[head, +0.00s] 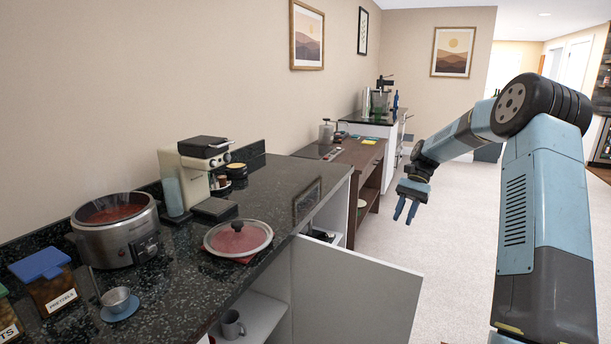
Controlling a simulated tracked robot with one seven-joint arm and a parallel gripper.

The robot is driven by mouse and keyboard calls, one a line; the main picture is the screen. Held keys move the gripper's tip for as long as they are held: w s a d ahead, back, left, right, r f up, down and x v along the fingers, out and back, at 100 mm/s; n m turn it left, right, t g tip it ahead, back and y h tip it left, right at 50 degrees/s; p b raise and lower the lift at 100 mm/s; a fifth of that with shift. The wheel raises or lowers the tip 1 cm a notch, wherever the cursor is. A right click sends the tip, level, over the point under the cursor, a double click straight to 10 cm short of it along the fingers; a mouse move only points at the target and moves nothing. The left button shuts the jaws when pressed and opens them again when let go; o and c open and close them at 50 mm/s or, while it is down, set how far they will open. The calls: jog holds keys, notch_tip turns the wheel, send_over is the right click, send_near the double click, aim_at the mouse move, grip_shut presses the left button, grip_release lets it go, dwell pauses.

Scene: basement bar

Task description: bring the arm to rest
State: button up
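My blue and dark grey arm comes in from the right side of the head view. It bends at a high elbow and reaches left and down to my gripper (405,212). The gripper hangs in free air over the pale floor, to the right of the counter and beyond the open cabinet door. Its two blue fingers point down with a gap between them. Nothing shows between them.
The dark counter (277,186) holds a slow cooker (122,254), a coffee machine (196,177), a glass lid (238,239) and jars. A white cabinet door (355,297) stands open into the room. The pale floor (455,235) is clear.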

jog(key=s+a+r+n+t+h, duration=0.2)
jog(key=s+a+r+t, duration=0.15)
jog(key=s+r, duration=0.5)
jog(key=s+a+r+n+t+h, duration=0.1)
jog(key=s+a+r+t+h, duration=0.2)
jog(key=s+r, duration=0.5)
jog(key=s+n+t, duration=0.4)
jog(key=s+t, duration=0.1)
jog(key=s, duration=1.7)
jog(key=shift+r, duration=0.3)
jog(key=shift+a, duration=0.15)
